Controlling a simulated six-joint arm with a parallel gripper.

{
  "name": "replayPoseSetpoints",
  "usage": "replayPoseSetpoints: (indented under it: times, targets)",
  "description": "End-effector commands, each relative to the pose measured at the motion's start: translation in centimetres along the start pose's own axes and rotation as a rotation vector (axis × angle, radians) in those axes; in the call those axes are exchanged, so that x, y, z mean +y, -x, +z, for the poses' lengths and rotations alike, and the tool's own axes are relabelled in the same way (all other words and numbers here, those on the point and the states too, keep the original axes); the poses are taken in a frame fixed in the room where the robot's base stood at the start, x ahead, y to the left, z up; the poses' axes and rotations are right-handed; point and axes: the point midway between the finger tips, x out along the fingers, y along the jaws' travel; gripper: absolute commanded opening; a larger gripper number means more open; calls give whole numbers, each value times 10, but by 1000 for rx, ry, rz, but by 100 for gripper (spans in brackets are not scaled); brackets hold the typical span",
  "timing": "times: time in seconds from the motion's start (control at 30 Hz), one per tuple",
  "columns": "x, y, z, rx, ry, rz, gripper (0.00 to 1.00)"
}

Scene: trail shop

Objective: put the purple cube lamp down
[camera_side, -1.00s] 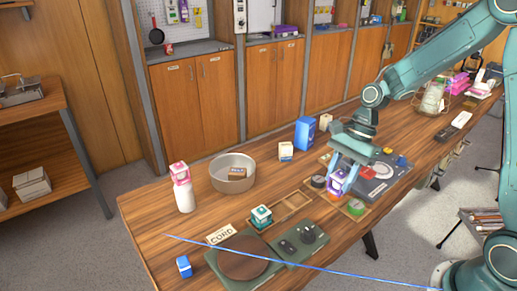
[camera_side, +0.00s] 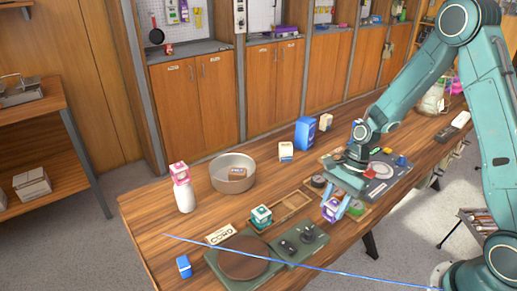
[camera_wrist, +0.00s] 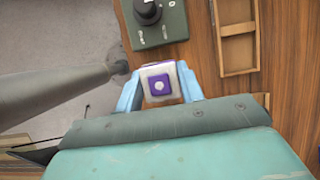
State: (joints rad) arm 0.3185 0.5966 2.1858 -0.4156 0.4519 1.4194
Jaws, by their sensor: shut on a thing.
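The purple cube lamp (camera_side: 330,209) is a small white and purple cube. My gripper (camera_side: 341,207) is shut on it, one blue finger on each side. The wrist view shows the cube (camera_wrist: 161,84) between the two blue fingertips, with its purple square and white dot facing the camera. In the side view it is near the front edge of the wooden bench, right of the green control panel. I cannot tell whether it touches the bench top.
The green panel (camera_side: 289,262) with a round brown plate (camera_side: 243,258) and black knobs lies to the left. A wooden tray (camera_side: 293,208) with a teal-and-white cube (camera_side: 261,216) at its end is behind. A grey bowl (camera_side: 213,180) stands farther back. A blue cord crosses in front.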

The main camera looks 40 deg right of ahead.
Motion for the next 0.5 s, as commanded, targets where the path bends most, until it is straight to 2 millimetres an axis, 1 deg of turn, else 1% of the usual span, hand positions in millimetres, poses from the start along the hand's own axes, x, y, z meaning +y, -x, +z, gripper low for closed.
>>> replayPoseSetpoints:
  times: [0.2,0.3,0.5]
  targets:
    - [0,-20,-8,-1,0,2,14]
    - [0,-26,-11,-1,0,2,14]
    - [0,-30,-12,1,1,-1,14]
